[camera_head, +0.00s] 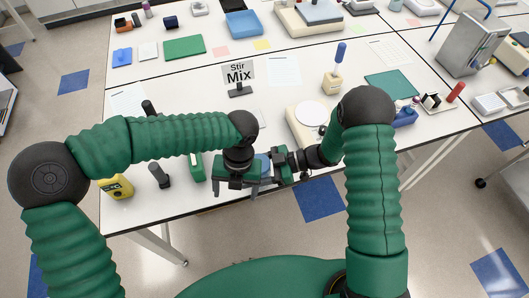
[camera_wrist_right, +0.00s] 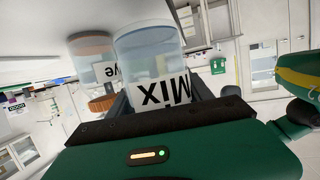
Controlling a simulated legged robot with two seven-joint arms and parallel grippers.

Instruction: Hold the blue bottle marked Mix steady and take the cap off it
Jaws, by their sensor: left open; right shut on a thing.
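The blue bottle marked Mix (camera_wrist_right: 148,45) is in my right gripper's jaws. The right wrist view shows it upside down, with pale blue contents and its label inverted. Its cap end is hidden behind the gripper there. In the head view a bit of blue (camera_head: 264,163) shows between the two grippers, largely covered. My right gripper (camera_head: 272,165) comes in from the right, shut on the bottle, at the table's front edge. My left gripper (camera_head: 236,187) points down, open, just left of the bottle. I cannot tell whether it touches the cap.
A second bottle (camera_wrist_right: 91,52) with a brown cap and a label ending in "ve" stands behind in the wrist view. A Stir Mix sign (camera_head: 238,75) stands on the white table. A white round-topped device (camera_head: 310,114) is near my right forearm. A yellow device (camera_head: 116,187) sits front left.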

